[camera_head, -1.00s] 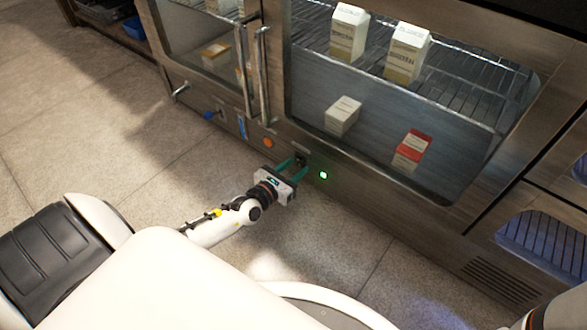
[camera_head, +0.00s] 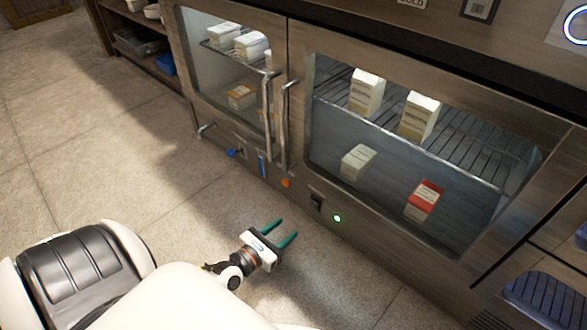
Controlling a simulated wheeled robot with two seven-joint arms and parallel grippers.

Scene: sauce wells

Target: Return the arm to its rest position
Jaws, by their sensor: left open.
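My left gripper (camera_head: 277,234) shows low in the head view, in front of the steel fridge (camera_head: 300,190). Its two green fingers are spread apart with nothing between them. It is apart from the fridge front, to the left of a dark switch (camera_head: 317,201) and a green light (camera_head: 337,218). My left arm's wrist shows behind the gripper, and the rest is hidden by my white body. My right gripper is not in view.
Both glass doors look shut, with upright handles (camera_head: 282,125) between them. Cartons (camera_head: 366,93) stand inside. An orange button (camera_head: 285,183) and blue knob (camera_head: 232,153) sit below the doors. A dark shelf (camera_head: 135,40) stands far left. The floor (camera_head: 90,130) on the left is clear.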

